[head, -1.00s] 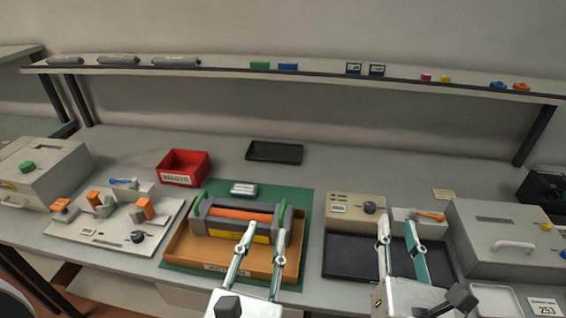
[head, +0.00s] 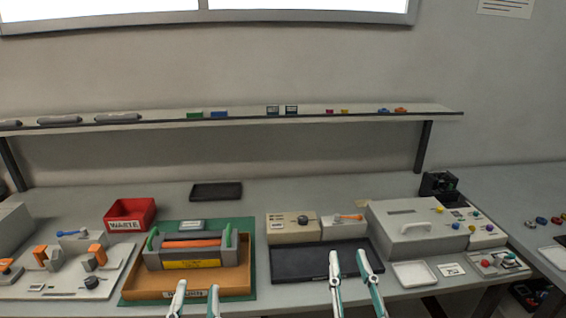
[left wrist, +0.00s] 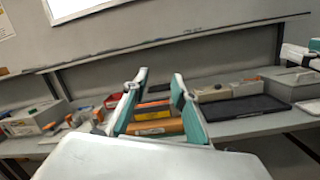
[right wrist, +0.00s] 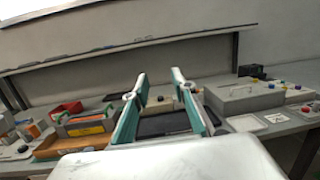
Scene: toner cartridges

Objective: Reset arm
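My left gripper (head: 195,292) is low in the head view, in front of the orange-brown tray (head: 240,281). Its fingers are apart with nothing between them, and the left wrist view (left wrist: 158,82) shows the same gap. My right gripper (head: 348,260) is in front of the black mat (head: 290,263). Its fingers are also apart and empty, as the right wrist view (right wrist: 157,82) shows. The toner cartridge (head: 185,252), grey with green end handles and an orange roller, sits in the orange-brown tray. Neither gripper holds anything.
A red waste bin (head: 130,215) and a black tray (head: 216,191) stand behind. Orange-clamped fixtures (head: 85,258) are at left. A beige box (head: 293,228) and a large grey machine (head: 410,228) are at right. A shelf (head: 240,119) runs along the wall.

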